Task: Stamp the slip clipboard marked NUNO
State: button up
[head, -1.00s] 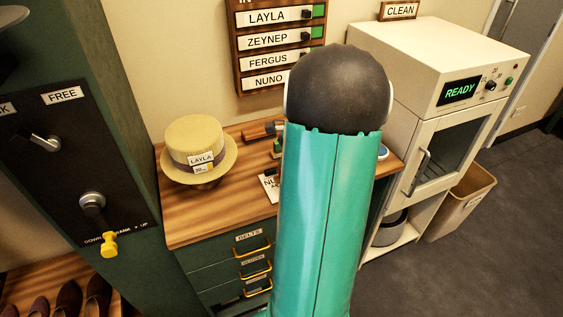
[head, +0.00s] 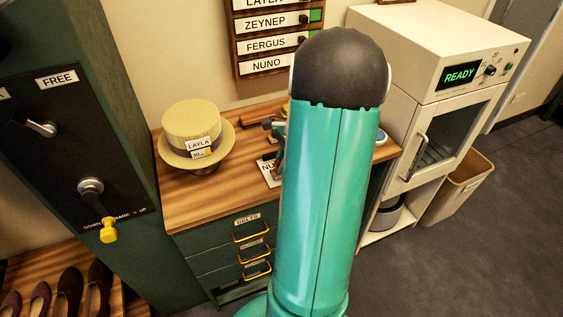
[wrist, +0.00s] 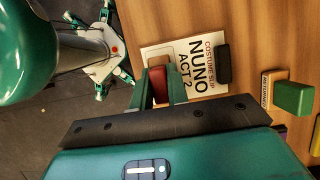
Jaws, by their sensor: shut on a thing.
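The NUNO slip clipboard (wrist: 192,45) lies flat on the wooden counter in the wrist view, reading "COSTUME SLIP NUNO ACT 2", with a dark block at its right edge. In the head view a corner of it (head: 267,171) shows left of my arm. My gripper (wrist: 158,84) is shut on a red stamp (wrist: 158,86), over the lower left part of the slip. Its underside is hidden, so I cannot tell whether it touches the paper. In the head view my arm mostly hides the gripper.
A green block (wrist: 293,98) stands on a small labelled card right of the clipboard. A straw hat (head: 192,125) tagged LAYLA sits on the counter's left (head: 190,214). A white cabinet (head: 428,60) reading READY stands at the right. A name board (head: 268,70) hangs behind.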

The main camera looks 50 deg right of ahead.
jog(key=shift+f, duration=0.55)
dwell(1.0)
jog(key=shift+r, duration=3.55)
jog(key=shift+s, duration=0.1)
